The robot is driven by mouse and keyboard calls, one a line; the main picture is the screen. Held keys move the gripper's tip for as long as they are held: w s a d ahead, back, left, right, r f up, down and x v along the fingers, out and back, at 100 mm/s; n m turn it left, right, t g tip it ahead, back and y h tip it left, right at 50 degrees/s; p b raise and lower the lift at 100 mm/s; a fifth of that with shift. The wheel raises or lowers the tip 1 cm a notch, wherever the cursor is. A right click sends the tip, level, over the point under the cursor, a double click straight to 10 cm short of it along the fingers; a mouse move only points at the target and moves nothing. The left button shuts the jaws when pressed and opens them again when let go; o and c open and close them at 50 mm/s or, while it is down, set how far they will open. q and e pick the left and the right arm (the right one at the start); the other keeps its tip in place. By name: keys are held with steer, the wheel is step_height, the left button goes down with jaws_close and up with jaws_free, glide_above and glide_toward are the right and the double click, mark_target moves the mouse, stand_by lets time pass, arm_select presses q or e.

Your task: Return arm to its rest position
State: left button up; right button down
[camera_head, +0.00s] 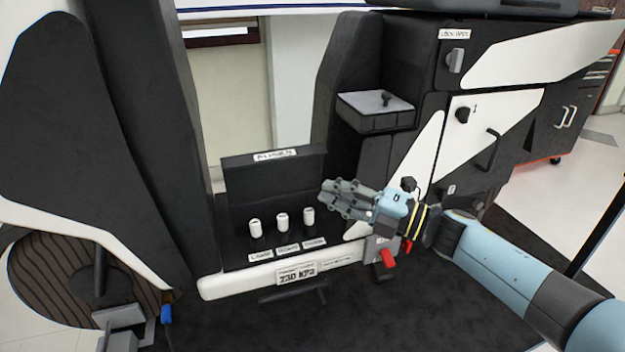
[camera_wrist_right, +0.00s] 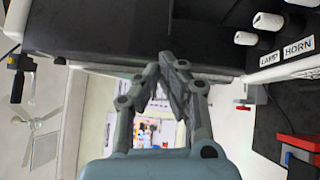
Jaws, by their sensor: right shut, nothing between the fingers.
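My right arm (camera_head: 510,268) comes in from the lower right in the head view. Its gripper (camera_head: 328,193) points left, in front of the black chassis rig, just right of and above three white-capped knobs (camera_head: 281,220). The gripper is shut and empty. In the right wrist view its fingertips (camera_wrist_right: 168,58) meet in front of a dark panel edge; whether they touch it I cannot tell. White knobs (camera_wrist_right: 268,21) show at the upper right there, above labels reading LAMP and HORN (camera_wrist_right: 298,47). My left gripper is in neither view.
A red-handled lever (camera_head: 388,258) sits below my right wrist; a red part (camera_wrist_right: 298,142) also shows in the wrist view. A grey tray (camera_head: 375,108) with a small stick stands behind the gripper. A white cabinet door (camera_head: 480,135) is at right.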

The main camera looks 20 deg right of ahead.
steer(key=s+d+f+m+g+h+p, duration=0.3)
steer(key=s+f+m+h, duration=0.45)
steer(key=s+f, duration=0.6)
steer(key=s+d+f+m+h+p, duration=0.45)
steer(key=s+f+m, duration=0.55)
steer(key=s+f, duration=0.35)
steer(key=s+f+m+g+h, duration=0.1)
steer(key=s+f+m+g, duration=0.2)
steer(key=s, duration=0.6)
steer(key=s+d+f+m+g, duration=0.1)
steer(key=s+f+m+g, duration=0.2)
steer(key=s, duration=0.7)
steer(key=s+d+f+m+g+h, duration=0.1)
steer(key=s+m+g, duration=0.3)
steer(key=s, duration=0.6)
steer(key=shift+f+h, duration=0.3)
steer(key=shift+f, duration=0.6)
